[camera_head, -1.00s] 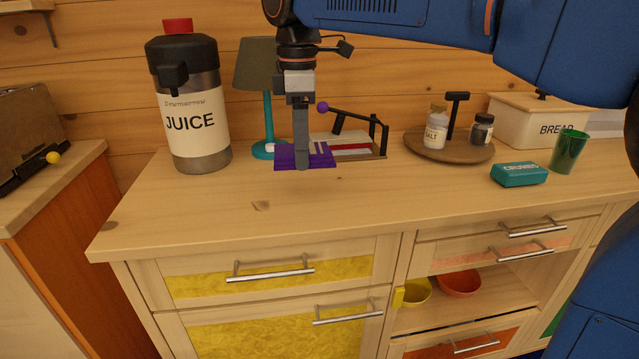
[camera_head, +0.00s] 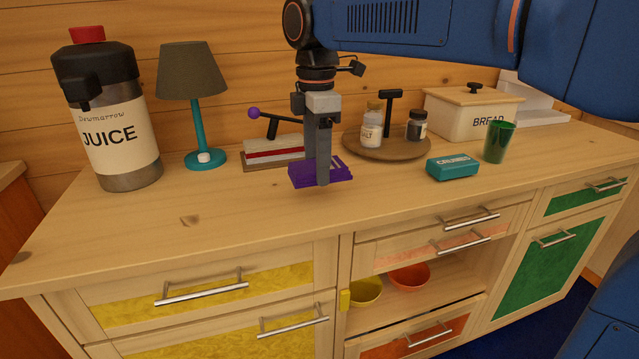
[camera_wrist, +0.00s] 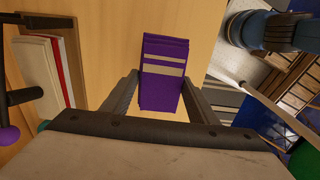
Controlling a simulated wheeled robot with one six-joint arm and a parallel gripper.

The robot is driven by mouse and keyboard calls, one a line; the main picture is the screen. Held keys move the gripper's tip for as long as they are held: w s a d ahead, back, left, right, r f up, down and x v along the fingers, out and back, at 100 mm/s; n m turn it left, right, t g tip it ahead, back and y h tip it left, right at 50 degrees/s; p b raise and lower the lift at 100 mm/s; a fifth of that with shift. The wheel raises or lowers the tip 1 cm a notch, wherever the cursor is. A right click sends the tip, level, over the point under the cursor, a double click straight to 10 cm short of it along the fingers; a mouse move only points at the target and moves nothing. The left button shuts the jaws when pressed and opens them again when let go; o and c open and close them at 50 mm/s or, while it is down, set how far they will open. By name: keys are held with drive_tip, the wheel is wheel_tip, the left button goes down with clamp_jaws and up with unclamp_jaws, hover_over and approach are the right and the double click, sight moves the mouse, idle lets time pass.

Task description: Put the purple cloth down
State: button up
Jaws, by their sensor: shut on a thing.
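The purple cloth (camera_head: 312,174) is a flat folded piece with pale stripes. My gripper (camera_head: 322,180) is shut on it and points down over the wooden counter top (camera_head: 240,220). In the wrist view the cloth (camera_wrist: 161,75) shows between the two fingers (camera_wrist: 160,98), with its striped end reaching forward. The cloth appears level and close to the counter; I cannot tell whether it touches the wood.
Behind stand a teal lamp (camera_head: 194,90), a juice dispenser (camera_head: 110,120) and a low device with a purple-knobbed lever (camera_head: 270,150). To the right are a round tray (camera_head: 420,150), a teal packet (camera_head: 452,167) and a green cup (camera_head: 498,142). The front counter is clear.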

sight(316, 198)
drive_tip(key=shift+f, duration=2.4)
drive_tip(key=shift+f, duration=0.1)
drive_tip(key=o, duration=1.1)
drive_tip(key=shift+a, duration=0.1)
wheel_tip(316, 198, up, 12)
drive_tip(key=shift+r, duration=0.15)
